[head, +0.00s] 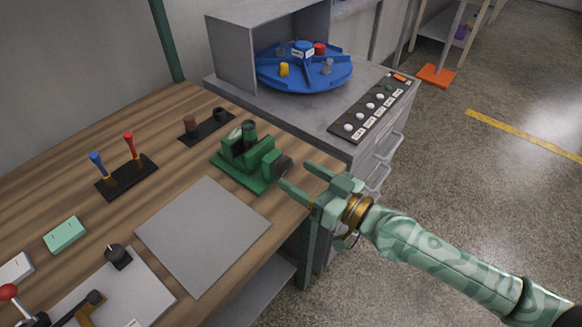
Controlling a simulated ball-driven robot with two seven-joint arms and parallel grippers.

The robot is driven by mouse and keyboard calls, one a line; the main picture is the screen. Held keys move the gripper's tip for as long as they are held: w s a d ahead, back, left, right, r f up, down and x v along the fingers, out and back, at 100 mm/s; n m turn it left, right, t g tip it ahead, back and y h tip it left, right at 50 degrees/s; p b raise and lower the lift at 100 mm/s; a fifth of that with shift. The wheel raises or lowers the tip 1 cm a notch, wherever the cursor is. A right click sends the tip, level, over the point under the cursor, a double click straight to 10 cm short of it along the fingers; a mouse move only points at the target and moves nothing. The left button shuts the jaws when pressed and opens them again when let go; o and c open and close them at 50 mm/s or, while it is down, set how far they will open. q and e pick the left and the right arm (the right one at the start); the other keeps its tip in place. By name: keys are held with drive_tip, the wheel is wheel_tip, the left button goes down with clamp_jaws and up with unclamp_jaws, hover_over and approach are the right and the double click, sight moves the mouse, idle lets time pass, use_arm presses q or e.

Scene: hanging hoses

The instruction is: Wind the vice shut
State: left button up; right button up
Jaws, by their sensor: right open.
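The green vice (240,172) stands on the wooden bench near its right edge. A dark upright cylinder (249,130) shows at the vice's back jaw; I cannot tell if it is clamped. A dark round knob (284,166) sticks out of the vice's right side, toward the bench edge. My right gripper (296,174) is open, with its fingertips close to the knob, one on its near side. I cannot tell whether they touch it. My left gripper is not in view.
A grey plate (203,235) lies in front of the vice. A holder with blue and red handled tools (126,178) stands to the left. A grey cabinet (330,135) with a blue turntable (300,76) and a button panel (370,108) stands behind. Open floor lies to the right.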

sight(286, 169)
drive_tip(key=shift+x, duration=1.6)
drive_tip(key=c, duration=1)
drive_tip(key=m, duration=0.5)
drive_tip(key=shift+m, duration=0.4)
drive_tip(key=o, duration=1)
